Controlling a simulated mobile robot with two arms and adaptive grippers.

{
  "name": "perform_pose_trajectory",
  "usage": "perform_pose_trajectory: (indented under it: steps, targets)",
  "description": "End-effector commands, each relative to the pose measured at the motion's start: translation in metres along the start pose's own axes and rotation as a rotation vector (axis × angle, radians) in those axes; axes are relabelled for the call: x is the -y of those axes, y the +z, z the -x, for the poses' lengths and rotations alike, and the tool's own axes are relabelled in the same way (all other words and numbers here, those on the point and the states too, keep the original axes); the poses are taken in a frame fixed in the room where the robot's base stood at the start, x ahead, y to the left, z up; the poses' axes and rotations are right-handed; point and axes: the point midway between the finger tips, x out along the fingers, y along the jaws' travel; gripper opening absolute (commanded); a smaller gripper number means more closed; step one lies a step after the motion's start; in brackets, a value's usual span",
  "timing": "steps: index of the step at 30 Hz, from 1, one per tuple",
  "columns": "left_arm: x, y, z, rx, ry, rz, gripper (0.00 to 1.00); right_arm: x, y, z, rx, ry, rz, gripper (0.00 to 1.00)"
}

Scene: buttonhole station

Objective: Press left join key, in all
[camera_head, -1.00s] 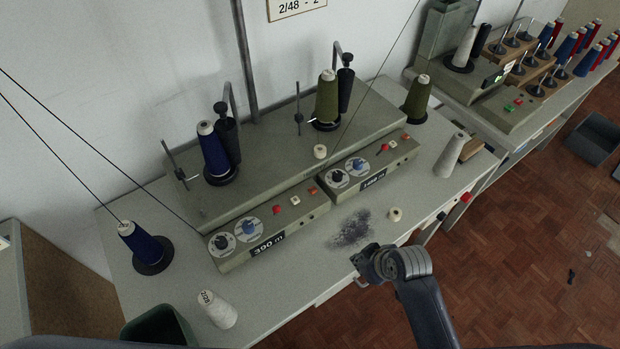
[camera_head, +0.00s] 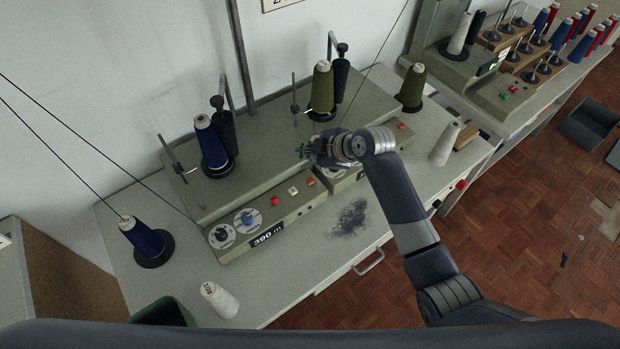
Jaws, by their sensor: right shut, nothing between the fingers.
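The winding machine's left control panel (camera_head: 232,250) carries two dials, a "390 m" label and a row of small keys. They are a red key (camera_head: 275,201), a white key (camera_head: 293,190) and an orange-red key (camera_head: 310,182). I cannot read which one is the join key. My right gripper (camera_head: 303,151) is shut and empty, pointing left above the machine, up and behind the orange-red key in the picture. It appears apart from the keys. My right arm and gripper hide much of the right control panel (camera_head: 343,187). My left gripper is not in view.
A white cone (camera_head: 219,299) and another blue cone (camera_head: 142,238) are on the table (camera_head: 300,262). A dark lint patch (camera_head: 350,218) lies before the panels.

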Motion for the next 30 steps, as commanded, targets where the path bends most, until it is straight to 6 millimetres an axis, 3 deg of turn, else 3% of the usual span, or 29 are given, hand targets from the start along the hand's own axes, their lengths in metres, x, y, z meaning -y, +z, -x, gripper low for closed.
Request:
perform_pose_trajectory:
  steps: [14, 30]
  targets:
    - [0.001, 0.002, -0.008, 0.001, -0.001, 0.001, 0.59, 0.005, 0.005, -0.006, 0.001, -0.001, -0.003, 0.00]
    - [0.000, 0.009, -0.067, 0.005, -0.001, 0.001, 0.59, 0.040, 0.040, -0.052, 0.003, -0.001, -0.003, 0.00]
